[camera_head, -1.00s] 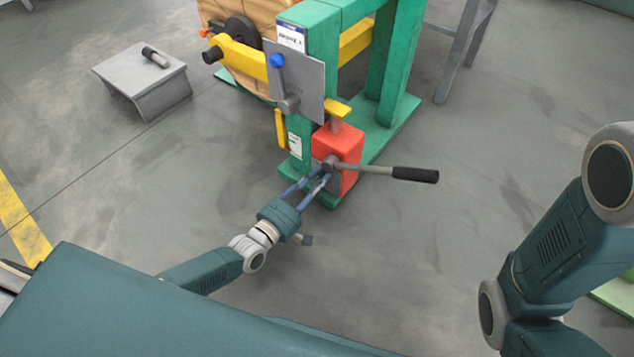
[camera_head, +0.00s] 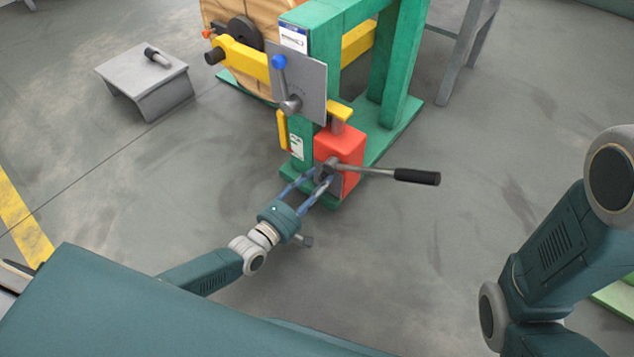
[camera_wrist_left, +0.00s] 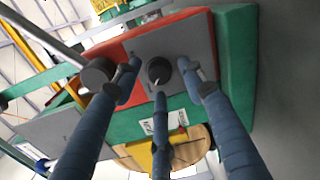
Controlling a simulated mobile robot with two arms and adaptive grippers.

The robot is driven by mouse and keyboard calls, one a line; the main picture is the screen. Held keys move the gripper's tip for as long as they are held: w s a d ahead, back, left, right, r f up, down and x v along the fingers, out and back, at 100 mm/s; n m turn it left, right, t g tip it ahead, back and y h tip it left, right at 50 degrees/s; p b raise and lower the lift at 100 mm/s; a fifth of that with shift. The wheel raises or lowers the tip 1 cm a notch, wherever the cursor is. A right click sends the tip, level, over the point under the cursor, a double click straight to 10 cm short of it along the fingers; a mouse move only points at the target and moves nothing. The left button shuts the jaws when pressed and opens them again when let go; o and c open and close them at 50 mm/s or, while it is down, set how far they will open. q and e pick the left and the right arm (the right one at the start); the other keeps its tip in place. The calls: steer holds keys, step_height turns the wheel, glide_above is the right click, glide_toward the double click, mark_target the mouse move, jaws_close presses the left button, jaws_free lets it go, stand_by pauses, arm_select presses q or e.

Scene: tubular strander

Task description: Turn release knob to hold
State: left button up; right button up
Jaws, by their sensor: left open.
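The release knob (camera_wrist_left: 159,70) is a small dark round knob with a pale pointer mark, on a grey plate (camera_wrist_left: 184,42) on the red box (camera_wrist_left: 102,54). The red box (camera_head: 345,146) stands low on the green frame in the head view; there the knob is hidden or too small to tell. My left gripper (camera_head: 319,178) is at the box's front. In the left wrist view its blue fingers (camera_wrist_left: 160,92) are spread open around the knob. The side fingertips are apart from it; whether the lower one touches it I cannot tell. My right gripper is out of view.
A hand lever (camera_head: 416,177) with a black grip sticks out right of the red box, its hub close to my left fingers. A grey panel (camera_head: 303,82) with a blue-tipped lever is above. A grey stand (camera_head: 165,82) is at left. Floor in front is clear.

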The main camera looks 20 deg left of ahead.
arm_select(q)
steer(key=v, duration=1.2)
steer(key=shift+w, duration=0.1)
steer(key=shift+r, duration=0.1)
